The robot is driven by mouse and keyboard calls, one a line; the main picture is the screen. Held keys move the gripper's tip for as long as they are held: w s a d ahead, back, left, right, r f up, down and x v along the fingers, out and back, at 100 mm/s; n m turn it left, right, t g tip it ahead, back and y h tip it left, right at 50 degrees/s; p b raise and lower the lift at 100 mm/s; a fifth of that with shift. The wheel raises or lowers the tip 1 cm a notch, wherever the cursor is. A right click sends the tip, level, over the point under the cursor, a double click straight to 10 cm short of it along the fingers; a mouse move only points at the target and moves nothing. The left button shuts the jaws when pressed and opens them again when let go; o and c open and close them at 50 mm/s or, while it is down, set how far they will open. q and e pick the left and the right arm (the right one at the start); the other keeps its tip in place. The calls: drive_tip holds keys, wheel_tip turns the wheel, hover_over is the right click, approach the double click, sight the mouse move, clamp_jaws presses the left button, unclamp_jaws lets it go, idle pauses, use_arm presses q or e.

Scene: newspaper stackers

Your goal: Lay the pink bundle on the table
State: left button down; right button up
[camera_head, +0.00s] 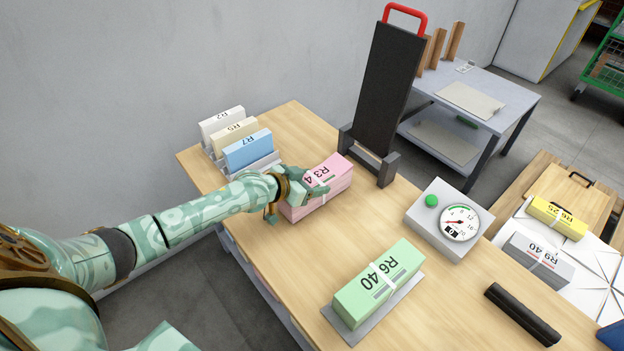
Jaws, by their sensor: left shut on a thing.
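The pink bundle (333,174), marked R3 4 with a pale band around it, is at the wooden table (300,255), near its left part. My left gripper (308,194) is shut on the bundle's near left end and hides part of it. The bundle is level and sits at or very close to the tabletop; I cannot tell whether it touches. My right gripper is not in view.
White, cream and blue bundles (248,149) stand in a rack behind. A black upright stand (385,90) with a red handle is close behind the pink bundle. A dial scale (447,222) and a green bundle (378,282) on a grey plate are to the right. Bare wood lies between.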

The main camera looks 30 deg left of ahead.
use_arm(q)
drive_tip(key=shift+w+f+b, duration=0.1)
drive_tip(key=shift+f+b, duration=0.3)
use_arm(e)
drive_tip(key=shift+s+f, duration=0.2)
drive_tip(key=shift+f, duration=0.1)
use_arm(q)
drive_tip(key=shift+c, duration=1.4)
unclamp_jaws()
drive_tip(key=shift+s+f, duration=0.2)
drive_tip(key=shift+s+a+r+p, duration=0.15)
drive_tip(key=shift+s+r+p, duration=0.1)
drive_tip(key=shift+r+p, duration=0.1)
drive_tip(key=p+v, duration=0.7)
drive_tip(key=v, duration=0.8)
drive_tip(key=shift+s+p, duration=0.25)
drive_tip(key=shift+p, duration=0.1)
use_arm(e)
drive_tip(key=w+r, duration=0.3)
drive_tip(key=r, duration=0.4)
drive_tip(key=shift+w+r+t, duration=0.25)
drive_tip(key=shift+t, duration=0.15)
